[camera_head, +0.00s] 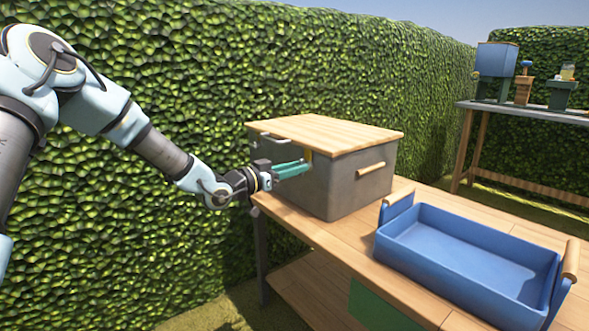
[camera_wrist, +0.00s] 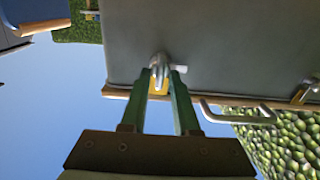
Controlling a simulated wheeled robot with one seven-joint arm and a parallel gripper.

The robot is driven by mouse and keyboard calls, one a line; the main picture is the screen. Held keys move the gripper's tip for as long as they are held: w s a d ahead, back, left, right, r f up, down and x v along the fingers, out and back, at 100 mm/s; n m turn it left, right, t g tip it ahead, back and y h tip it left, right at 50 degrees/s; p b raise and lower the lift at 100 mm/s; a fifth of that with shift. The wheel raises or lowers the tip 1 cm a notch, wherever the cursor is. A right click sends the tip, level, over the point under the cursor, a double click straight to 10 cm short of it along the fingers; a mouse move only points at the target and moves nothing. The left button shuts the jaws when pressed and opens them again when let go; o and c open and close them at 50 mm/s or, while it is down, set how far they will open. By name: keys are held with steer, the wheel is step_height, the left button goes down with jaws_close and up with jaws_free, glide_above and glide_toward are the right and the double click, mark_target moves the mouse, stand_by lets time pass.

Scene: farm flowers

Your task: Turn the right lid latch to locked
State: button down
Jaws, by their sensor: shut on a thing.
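A grey box (camera_head: 345,192) with a wooden lid (camera_head: 325,132) stands on the wooden bench. The right lid latch (camera_head: 308,154) is a small yellow piece below the lid edge. In the wrist view the latch (camera_wrist: 159,86) has a metal knob between my fingertips. My gripper (camera_head: 305,166) reaches it from the left, its green fingers shut on it; it also shows in the wrist view (camera_wrist: 165,76). The fingers partly hide the latch, and I cannot tell its exact angle. Another latch-like piece (camera_wrist: 304,92) shows at the right edge of the wrist view.
A metal bar handle (camera_wrist: 240,114) juts from the lid's front edge near my fingers. A wooden handle (camera_head: 371,168) is on the box's side. A blue tray (camera_head: 450,262) stands right of the box on the bench (camera_head: 335,240). A hedge (camera_head: 200,100) rises behind.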

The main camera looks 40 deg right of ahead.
steer(key=shift+f+m+b, duration=0.1)
steer(key=shift+m+b, duration=0.2)
steer(key=shift+b, duration=0.05)
steer(key=m+b, duration=0.5)
steer(key=b, duration=0.1)
steer(key=m+b, duration=0.6)
steer(key=b, duration=0.1)
steer(key=m+b, duration=0.6)
steer(key=b, duration=0.1)
steer(key=shift+s+f, duration=0.2)
steer(key=shift+s, duration=0.1)
steer(key=shift+r+m, duration=0.1)
steer(key=shift+m, duration=0.2)
steer(key=c, duration=0.7)
jaws_free()
steer(key=a, duration=0.3)
steer(key=a+p, duration=0.1)
steer(key=a, duration=0.3)
steer(key=a+p, duration=0.1)
steer(key=a, duration=0.2)
steer(key=shift+w+a, duration=0.35)
